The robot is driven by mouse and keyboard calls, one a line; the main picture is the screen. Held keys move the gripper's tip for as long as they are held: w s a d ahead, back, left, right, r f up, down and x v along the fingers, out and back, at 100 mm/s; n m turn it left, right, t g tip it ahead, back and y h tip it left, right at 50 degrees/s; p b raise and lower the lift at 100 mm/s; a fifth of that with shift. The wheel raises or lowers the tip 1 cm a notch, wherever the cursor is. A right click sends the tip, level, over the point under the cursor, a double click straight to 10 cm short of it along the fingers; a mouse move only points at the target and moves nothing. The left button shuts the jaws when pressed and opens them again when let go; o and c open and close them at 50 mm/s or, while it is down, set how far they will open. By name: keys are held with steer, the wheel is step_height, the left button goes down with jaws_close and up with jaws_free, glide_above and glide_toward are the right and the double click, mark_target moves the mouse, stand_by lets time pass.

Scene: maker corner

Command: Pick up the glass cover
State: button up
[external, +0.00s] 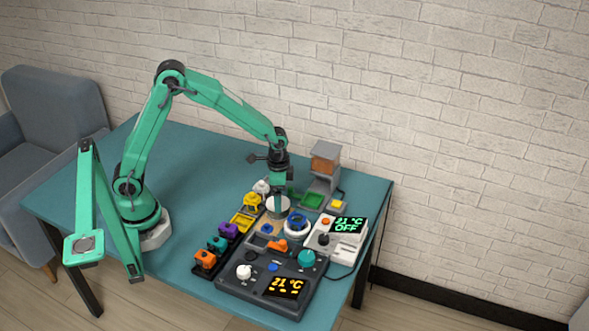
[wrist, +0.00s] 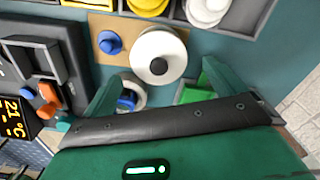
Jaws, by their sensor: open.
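A round pale lid-like piece with a dark centre, which I take to be the glass cover (wrist: 147,44), lies on a tan board (wrist: 100,22) in the wrist view. In the external view the pale round cover (external: 278,212) is just below my gripper (external: 278,190). In the wrist view my gripper (wrist: 163,72) is open, with its two green fingers apart on either side of the near part of the cover. Nothing is held. I cannot tell whether a finger touches the cover.
A blue knob (wrist: 110,42) is beside the cover on the board. A white ring with a blue centre (external: 297,225) stands right of it. A dark control panel (external: 245,290) is in front, coloured parts (external: 217,244) at left, a grey dispenser (external: 322,180) behind.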

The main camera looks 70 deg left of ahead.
steer(key=shift+f, duration=0.1)
steer(key=shift+s+f, duration=0.2)
steer(key=shift+f, duration=2.3)
steer(key=c, duration=1.1)
steer(key=shift+o, duration=0.2)
steer(key=shift+r, duration=0.15)
